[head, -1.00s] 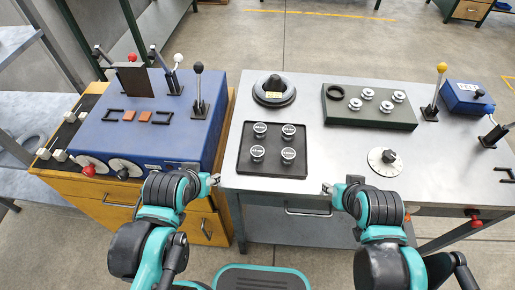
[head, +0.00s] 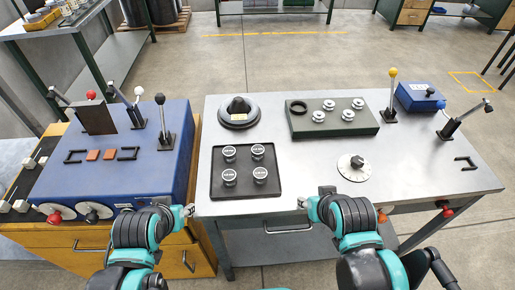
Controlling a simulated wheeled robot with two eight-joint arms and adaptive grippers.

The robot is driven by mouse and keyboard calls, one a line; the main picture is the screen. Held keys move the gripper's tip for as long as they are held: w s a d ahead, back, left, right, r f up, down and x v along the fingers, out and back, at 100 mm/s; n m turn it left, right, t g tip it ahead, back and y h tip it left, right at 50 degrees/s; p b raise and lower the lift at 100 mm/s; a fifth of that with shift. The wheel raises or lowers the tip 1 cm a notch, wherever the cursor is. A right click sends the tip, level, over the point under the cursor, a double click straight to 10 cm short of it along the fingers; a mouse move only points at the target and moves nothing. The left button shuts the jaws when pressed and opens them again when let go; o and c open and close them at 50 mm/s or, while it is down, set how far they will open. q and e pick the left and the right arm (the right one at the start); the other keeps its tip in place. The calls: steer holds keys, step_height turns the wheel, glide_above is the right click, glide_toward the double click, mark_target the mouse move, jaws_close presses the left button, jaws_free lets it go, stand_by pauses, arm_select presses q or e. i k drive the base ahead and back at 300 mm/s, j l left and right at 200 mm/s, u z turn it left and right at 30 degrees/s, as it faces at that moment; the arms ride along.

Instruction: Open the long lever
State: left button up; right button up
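Several levers are in view, and I cannot tell for sure which is the long one. A lever with a long tilted grey arm and dark tip (head: 465,119) stands at the right end of the grey table. A yellow-knobbed upright lever (head: 391,97) stands left of it. On the blue console, a black-knobbed lever (head: 163,124) stands upright near the right edge. My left gripper (head: 189,211) is by the front left corner of the table, touching no lever. My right gripper (head: 303,203) is at the table's front edge, away from all levers. Their finger openings are too small to judge.
The blue console (head: 110,175) also bears a white-knobbed lever (head: 137,108) and a red-knobbed one. The grey table (head: 310,165) holds a black tray (head: 246,188) of weights, a green block (head: 335,127), a dial (head: 354,168) and a blue box (head: 420,98). Its front middle is clear.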

mark_target(394, 72)
steer(key=k+l, duration=0.2)
steer(key=k, duration=0.3)
steer(key=l+u, duration=0.1)
steer(key=l, duration=0.4)
steer(key=l+u, duration=0.1)
steer(key=l, duration=0.45)
steer(key=k+l+u, duration=0.1)
steer(key=l, duration=0.4)
steer(key=l+u, duration=0.1)
steer(key=l, duration=0.4)
steer(key=k+l+u, duration=0.1)
steer(key=l, duration=0.4)
steer(key=k+l+u, duration=0.1)
steer(key=l, duration=0.4)
steer(key=k+l+u, duration=0.1)
steer(key=l, duration=0.3)
steer(key=k+l+u, duration=0.1)
steer(key=l, duration=0.3)
steer(key=k+l+u, duration=0.1)
steer(key=l, duration=0.25)
steer(key=k+l+u, duration=0.1)
steer(key=l, duration=0.25)
steer(key=k+l+u, duration=0.1)
steer(key=l, duration=0.25)
steer(key=k+l, duration=0.05)
